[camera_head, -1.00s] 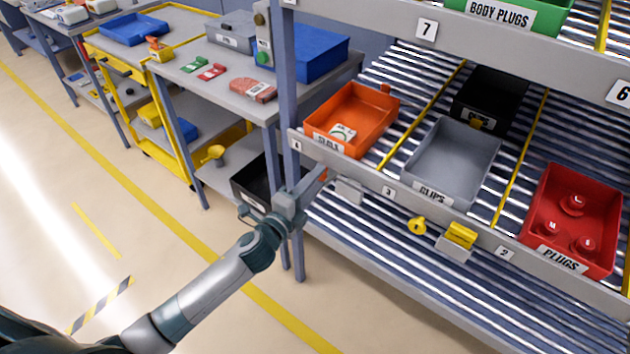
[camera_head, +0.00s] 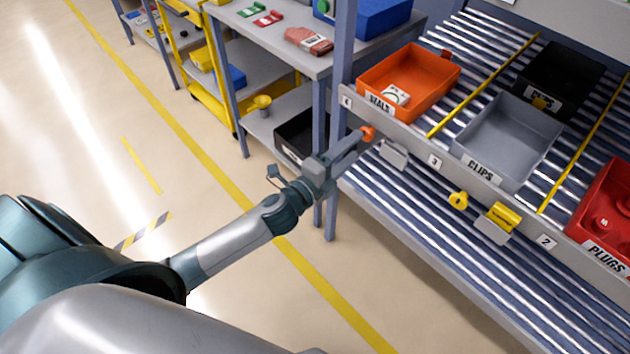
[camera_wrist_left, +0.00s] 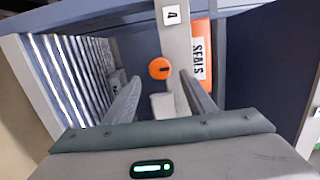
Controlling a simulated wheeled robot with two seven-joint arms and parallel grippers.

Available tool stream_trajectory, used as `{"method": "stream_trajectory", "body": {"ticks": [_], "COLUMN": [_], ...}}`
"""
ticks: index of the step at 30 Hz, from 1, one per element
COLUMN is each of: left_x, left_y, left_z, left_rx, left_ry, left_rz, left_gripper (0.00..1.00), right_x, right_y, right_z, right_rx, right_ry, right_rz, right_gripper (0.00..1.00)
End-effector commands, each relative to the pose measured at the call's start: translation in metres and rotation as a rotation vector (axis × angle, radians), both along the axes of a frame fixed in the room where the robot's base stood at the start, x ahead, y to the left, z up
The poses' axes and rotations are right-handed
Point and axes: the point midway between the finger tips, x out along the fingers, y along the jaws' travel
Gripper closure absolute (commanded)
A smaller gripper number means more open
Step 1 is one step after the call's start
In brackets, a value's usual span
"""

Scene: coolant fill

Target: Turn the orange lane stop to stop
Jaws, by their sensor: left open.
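The orange lane stop (camera_head: 367,133) is a small round knob on the rack's front rail below the SEALS bin, near label 4. In the left wrist view the lane stop (camera_wrist_left: 160,68) shows face-on with a dark slot lying roughly level. My left gripper (camera_head: 358,143) is at the rail, right by the knob. In the left wrist view its open fingers (camera_wrist_left: 161,82) point at the knob, one on each side; no contact can be made out. In the head view the fingers partly hide the knob. My right gripper is not in view.
The orange SEALS bin (camera_head: 420,77) sits above the rail. A grey plate (camera_head: 394,154) hangs beside the knob. A yellow knob (camera_head: 458,200) and a yellow block (camera_head: 505,213) are farther right. A rack post (camera_head: 341,60) and a workbench (camera_head: 285,45) stand close by the gripper.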

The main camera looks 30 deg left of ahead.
Motion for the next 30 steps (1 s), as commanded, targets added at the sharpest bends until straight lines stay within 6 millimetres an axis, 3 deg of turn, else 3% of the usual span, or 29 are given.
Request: {"method": "stream_trajectory", "body": {"ticks": [8,11,18,24,30], "left_x": [-0.051,-0.067,-0.103,-0.122,-0.129], "left_y": [0.013,0.017,0.027,0.032,0.034], "left_z": [-0.003,-0.003,-0.003,-0.002,-0.001], "left_rx": [0.001,0.001,0.001,0.0,0.0], "left_ry": [0.003,0.003,0.003,0.002,0.001], "left_rz": [-0.001,-0.001,-0.001,0.0,-0.001], "left_gripper": [0.5,0.5,0.5,0.5,0.5], "right_x": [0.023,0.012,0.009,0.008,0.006], "right_y": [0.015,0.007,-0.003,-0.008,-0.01], "right_z": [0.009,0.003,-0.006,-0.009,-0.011], "right_rx": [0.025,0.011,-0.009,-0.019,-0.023], "right_ry": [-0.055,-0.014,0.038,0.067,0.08], "right_rz": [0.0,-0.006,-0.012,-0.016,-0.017], "right_gripper": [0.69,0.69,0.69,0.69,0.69]}}
